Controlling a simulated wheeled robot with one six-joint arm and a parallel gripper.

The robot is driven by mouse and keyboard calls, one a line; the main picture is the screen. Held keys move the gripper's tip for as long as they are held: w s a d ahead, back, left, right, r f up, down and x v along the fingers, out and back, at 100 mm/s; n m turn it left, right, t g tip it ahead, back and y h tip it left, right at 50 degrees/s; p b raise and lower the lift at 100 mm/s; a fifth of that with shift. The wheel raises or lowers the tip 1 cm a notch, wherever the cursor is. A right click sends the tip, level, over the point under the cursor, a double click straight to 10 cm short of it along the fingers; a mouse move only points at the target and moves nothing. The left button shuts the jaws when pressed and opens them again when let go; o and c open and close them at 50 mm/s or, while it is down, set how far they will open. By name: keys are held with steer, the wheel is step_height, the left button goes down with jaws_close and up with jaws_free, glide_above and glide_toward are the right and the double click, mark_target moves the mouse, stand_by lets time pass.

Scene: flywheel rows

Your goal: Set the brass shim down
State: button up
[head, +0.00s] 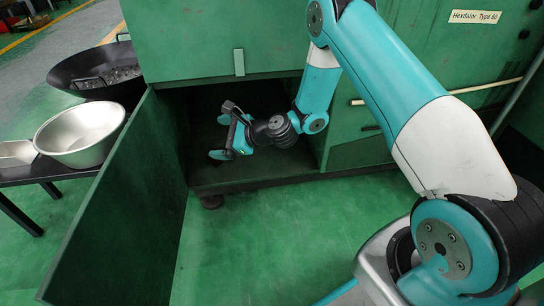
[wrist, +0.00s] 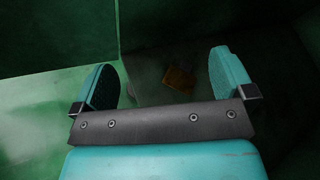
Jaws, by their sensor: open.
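The brass shim (wrist: 179,79) is a small brownish-yellow piece lying on the dark floor of the cabinet compartment in the wrist view. It shows between the two fingers, beyond them and nearer the right one. My gripper (wrist: 160,78) is open, with its teal fingers wide apart and nothing between their pads. In the head view my gripper (head: 222,139) is inside the open compartment (head: 255,182) of the green machine. The shim cannot be made out in the head view.
An open green door (head: 125,215) stands at the compartment's left. A steel bowl (head: 80,132) and a dark pan (head: 98,72) with dark pieces in it stand on a black table at left. The green floor (head: 270,235) before the compartment is clear.

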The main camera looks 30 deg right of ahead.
steer(key=s+a+r+n+g, duration=0.4)
steer(key=s+r+n, duration=0.3)
steer(key=r+n, duration=0.1)
steer(key=s+a+r+n+g, duration=0.3)
steer(key=s+a+r+n, duration=0.1)
steer(key=s+r+n, duration=0.4)
steer(key=s+d+r+n+g+h, duration=0.1)
steer(key=s+d+r+n+h, duration=0.1)
steer(key=s+n, duration=0.4)
steer(key=s+d+r+n+g+h, duration=0.2)
steer(key=s+n, duration=0.5)
steer(key=s, duration=0.7)
steer(key=shift+d+r+h, duration=0.65)
steer(key=shift+d+h, duration=0.15)
steer(key=shift+d, duration=0.15)
